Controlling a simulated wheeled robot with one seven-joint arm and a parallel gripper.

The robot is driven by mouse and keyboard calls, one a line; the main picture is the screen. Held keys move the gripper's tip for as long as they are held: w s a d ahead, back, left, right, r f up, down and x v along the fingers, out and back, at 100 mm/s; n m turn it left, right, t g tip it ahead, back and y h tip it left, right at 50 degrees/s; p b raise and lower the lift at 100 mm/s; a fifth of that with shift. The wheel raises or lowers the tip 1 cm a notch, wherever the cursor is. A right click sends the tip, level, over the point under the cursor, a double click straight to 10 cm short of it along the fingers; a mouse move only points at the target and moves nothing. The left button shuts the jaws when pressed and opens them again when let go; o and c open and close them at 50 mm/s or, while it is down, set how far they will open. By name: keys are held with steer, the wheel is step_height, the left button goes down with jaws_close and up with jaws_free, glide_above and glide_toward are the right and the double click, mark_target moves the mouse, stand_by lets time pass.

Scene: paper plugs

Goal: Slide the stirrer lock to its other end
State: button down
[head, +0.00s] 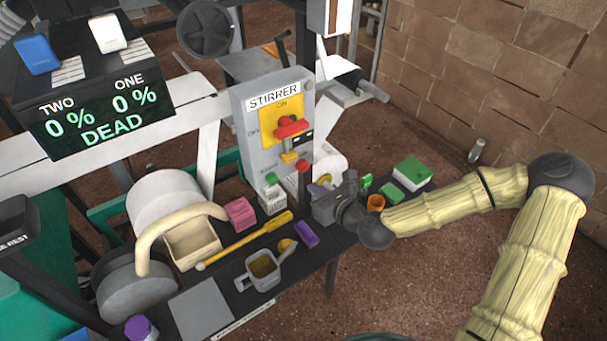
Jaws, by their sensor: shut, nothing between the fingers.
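The stirrer box (246,130) is a grey upright panel labelled STIRRER, standing at the back of the bench. Its yellow plate (268,113) carries the marks ON and OFF. A red handle (291,127) sits on the plate, with a dark piece at its right. A small yellow tab (289,157), which looks like the lock, sits below the handle; its slot is too small to make out. My gripper (318,193) is shut and empty, low and to the right of the box, apart from the tab.
A red-topped post (303,180) and a green-topped white box (271,195) stand below the stirrer box. A purple block (307,234), yellow rod (245,241), orange cup (375,203) and green boxes (412,172) crowd the bench. Free room lies above my gripper, towards the brick wall (480,60).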

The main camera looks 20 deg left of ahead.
mark_target(291, 155)
steer(key=w+a, duration=0.6)
steer(key=a, duration=0.1)
steer(key=shift+r+p, duration=0.3)
steer(key=shift+r, duration=0.05)
step_height(291, 155, up, 3)
steer(key=shift+p, duration=1.15)
steer(key=shift+r, duration=0.1)
steer(key=shift+w+a+r, duration=0.1)
